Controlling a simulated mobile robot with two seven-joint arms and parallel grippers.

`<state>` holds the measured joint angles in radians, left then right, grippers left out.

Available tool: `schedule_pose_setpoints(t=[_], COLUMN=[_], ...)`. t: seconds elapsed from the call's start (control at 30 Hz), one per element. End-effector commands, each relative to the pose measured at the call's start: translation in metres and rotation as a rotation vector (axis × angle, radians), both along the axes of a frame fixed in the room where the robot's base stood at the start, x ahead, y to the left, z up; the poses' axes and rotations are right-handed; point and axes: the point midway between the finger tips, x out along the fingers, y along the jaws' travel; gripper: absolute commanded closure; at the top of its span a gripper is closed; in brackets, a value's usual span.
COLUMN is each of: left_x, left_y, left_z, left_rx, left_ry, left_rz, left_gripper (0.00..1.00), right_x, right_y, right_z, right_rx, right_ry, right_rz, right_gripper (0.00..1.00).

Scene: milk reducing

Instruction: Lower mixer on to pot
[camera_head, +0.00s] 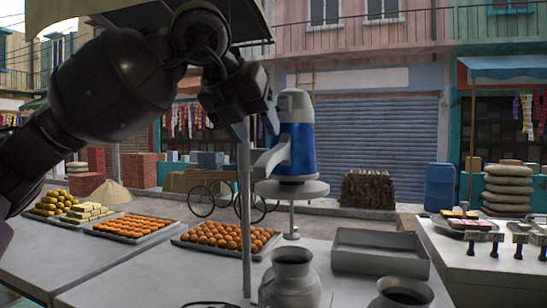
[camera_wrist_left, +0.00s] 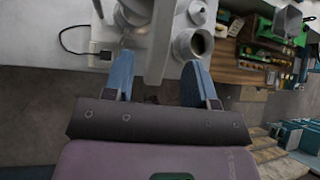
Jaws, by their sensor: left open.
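The mixer (camera_head: 295,138) has a blue body, a pale grey top and a grey disc with a thin shaft beneath. It hangs upright above the table in the head view. A grey metal pot (camera_head: 291,278) stands on the table at the front, lower in the picture. My left gripper (camera_head: 258,112) is beside the mixer's upper left, with its fingers not clear there. In the left wrist view my gripper (camera_wrist_left: 158,72) is open, its blue fingers apart, with a pale post (camera_wrist_left: 160,40) between them and a round dark opening (camera_wrist_left: 190,43) near the right finger. My right gripper is not seen.
A second pot (camera_head: 402,292) and a grey tray (camera_head: 380,250) stand to the right. Trays of orange balls (camera_head: 225,237) lie at left. A thin upright pole (camera_head: 246,215) stands left of the mixer. A cable (camera_wrist_left: 72,42) shows in the wrist view.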

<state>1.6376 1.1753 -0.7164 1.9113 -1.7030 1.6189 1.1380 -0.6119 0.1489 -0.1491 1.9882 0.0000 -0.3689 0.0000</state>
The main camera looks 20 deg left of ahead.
Motion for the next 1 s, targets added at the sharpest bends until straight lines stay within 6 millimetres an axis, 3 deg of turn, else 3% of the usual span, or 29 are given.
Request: schedule_pose_setpoints(t=[0.43,0.9,1.0], left_x=[0.048,0.057,0.057], left_y=[-0.013,-0.015,-0.015], left_z=[-0.048,-0.057,-0.057], left_rx=[0.000,-0.001,-0.001], left_ry=[0.001,-0.001,-0.001], left_rz=[-0.003,-0.003,-0.003], left_gripper=[0.48,0.48,0.61], right_x=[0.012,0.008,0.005], right_y=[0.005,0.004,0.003], right_z=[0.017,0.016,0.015], right_rx=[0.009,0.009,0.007], right_ry=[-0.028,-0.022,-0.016], right_rz=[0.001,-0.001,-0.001], right_gripper=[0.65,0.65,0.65])
